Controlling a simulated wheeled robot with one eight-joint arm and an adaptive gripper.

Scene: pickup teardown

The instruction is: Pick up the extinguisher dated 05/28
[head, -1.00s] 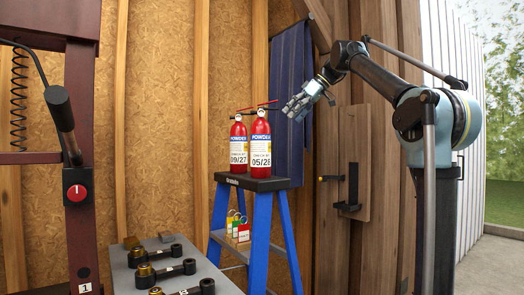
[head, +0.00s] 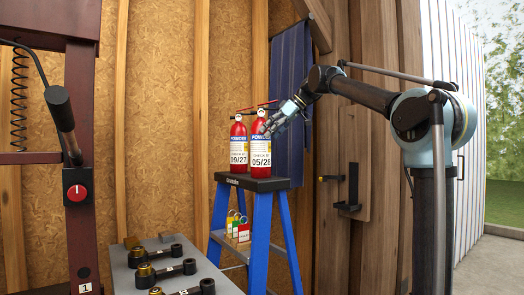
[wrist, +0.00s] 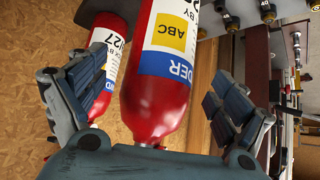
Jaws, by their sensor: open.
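The red extinguisher dated 05/28 (head: 261,165) stands upright on the ladder's top step (head: 250,182), the right one of two. The red extinguisher dated 09/27 (head: 238,158) stands just left of it. My gripper (head: 271,126) is open at the upper right of the 05/28 one and hides part of its top. In the wrist view, the 05/28 extinguisher (wrist: 152,98) is large between my spread fingers, with its ABC label showing. Its contact with the fingers cannot be told. The 09/27 one (wrist: 108,30) is behind the left finger in that view.
A grey bench (head: 205,268) with black tools stands at front left, beside a dark red press frame (head: 80,130). A blue cloth (head: 288,100) hangs behind the extinguishers.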

